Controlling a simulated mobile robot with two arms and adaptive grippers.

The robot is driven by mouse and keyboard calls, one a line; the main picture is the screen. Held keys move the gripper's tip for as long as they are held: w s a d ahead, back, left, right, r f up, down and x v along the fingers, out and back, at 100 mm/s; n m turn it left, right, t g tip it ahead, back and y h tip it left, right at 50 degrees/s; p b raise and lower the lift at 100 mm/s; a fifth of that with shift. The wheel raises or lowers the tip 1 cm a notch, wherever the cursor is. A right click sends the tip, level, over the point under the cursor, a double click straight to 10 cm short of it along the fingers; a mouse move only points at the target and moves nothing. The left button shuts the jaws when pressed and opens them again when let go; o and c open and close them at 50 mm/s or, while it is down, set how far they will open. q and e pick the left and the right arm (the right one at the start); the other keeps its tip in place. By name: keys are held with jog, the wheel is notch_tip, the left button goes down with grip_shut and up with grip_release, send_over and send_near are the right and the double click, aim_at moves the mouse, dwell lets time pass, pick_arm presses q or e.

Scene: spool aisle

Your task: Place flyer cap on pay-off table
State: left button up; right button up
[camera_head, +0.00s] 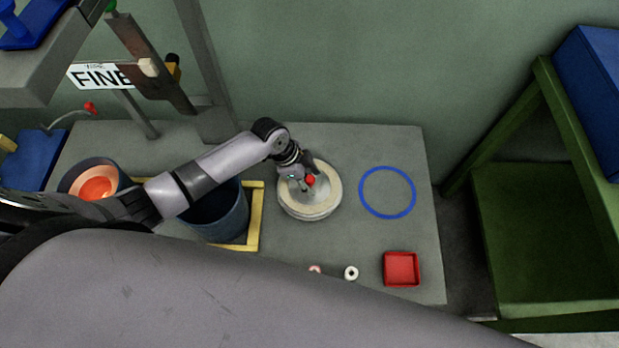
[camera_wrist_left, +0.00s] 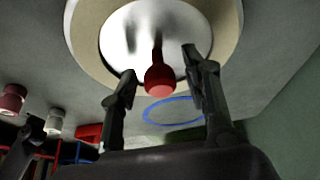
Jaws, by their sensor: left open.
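The flyer cap is a shiny silver disc (camera_wrist_left: 150,28) with a red knob (camera_wrist_left: 160,80). It sits on top of a round cream spool (camera_head: 312,210) on the grey pay-off table (camera_head: 350,145); the knob also shows in the head view (camera_head: 310,180). My left gripper (camera_head: 303,180) is over the cap. In the left wrist view its open fingers (camera_wrist_left: 160,62) stand on either side of the knob, with gaps showing; I cannot tell whether they are level with it. The gripper hides part of the cap in the head view. My right gripper is not in view.
A blue ring (camera_head: 387,192) marks bare table right of the spool. A red tray (camera_head: 401,269) and a small white roll (camera_head: 351,272) are near the front. A dark blue bin (camera_head: 222,217) in a yellow frame stands left, under my arm. A green stand (camera_head: 540,240) is at right.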

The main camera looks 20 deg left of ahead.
pick_arm(q)
jog(key=shift+r, duration=0.25)
jog(key=p+v, duration=0.1)
jog(key=v, duration=1)
jog(key=shift+a+r, duration=0.25)
jog(key=shift+r, duration=0.1)
